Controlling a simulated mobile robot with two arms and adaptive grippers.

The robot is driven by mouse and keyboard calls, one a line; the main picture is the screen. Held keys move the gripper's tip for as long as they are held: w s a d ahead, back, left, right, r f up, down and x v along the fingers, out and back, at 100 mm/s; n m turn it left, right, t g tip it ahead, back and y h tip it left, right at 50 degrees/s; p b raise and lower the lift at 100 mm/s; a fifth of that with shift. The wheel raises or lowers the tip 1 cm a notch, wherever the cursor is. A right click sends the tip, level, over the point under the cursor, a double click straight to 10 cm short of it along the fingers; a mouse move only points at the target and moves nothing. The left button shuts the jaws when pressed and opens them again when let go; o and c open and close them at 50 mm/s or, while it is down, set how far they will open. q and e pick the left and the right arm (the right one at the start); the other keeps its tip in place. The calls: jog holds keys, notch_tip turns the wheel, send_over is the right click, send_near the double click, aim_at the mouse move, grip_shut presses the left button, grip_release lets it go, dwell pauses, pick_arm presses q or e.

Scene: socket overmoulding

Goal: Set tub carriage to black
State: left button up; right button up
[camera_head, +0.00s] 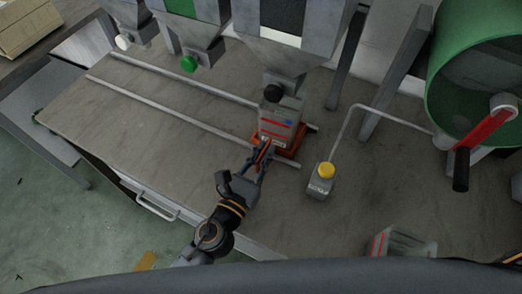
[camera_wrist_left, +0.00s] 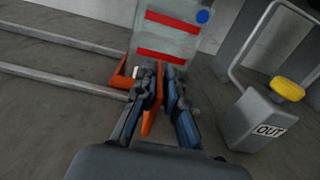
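The orange tub carriage (camera_head: 294,141) sits at the right end of the two rails, below the hopper with the black knob (camera_head: 273,93). A grey translucent tub (camera_head: 279,124) with red stripes and a blue dot stands upright on it. The tub also shows in the left wrist view (camera_wrist_left: 168,38). My left gripper (camera_head: 262,156) is at the carriage's near side. Its fingers are drawn close together on either side of the upright orange handle (camera_wrist_left: 152,118); the exact contact is partly hidden. My right gripper is not in view.
Hoppers with a white knob (camera_head: 123,42) and a green knob (camera_head: 189,64) stand to the left. A grey OUT box with a yellow button (camera_head: 326,170) is right of the carriage. A green drum (camera_head: 440,85) with a red crank is at right. The rails' left stretch is clear.

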pick_arm(q)
jog(key=shift+o, duration=1.4)
jog(key=shift+s+d, duration=0.1)
jog(key=shift+d, duration=0.1)
jog(key=shift+a, duration=0.1)
jog(key=v, duration=1.2)
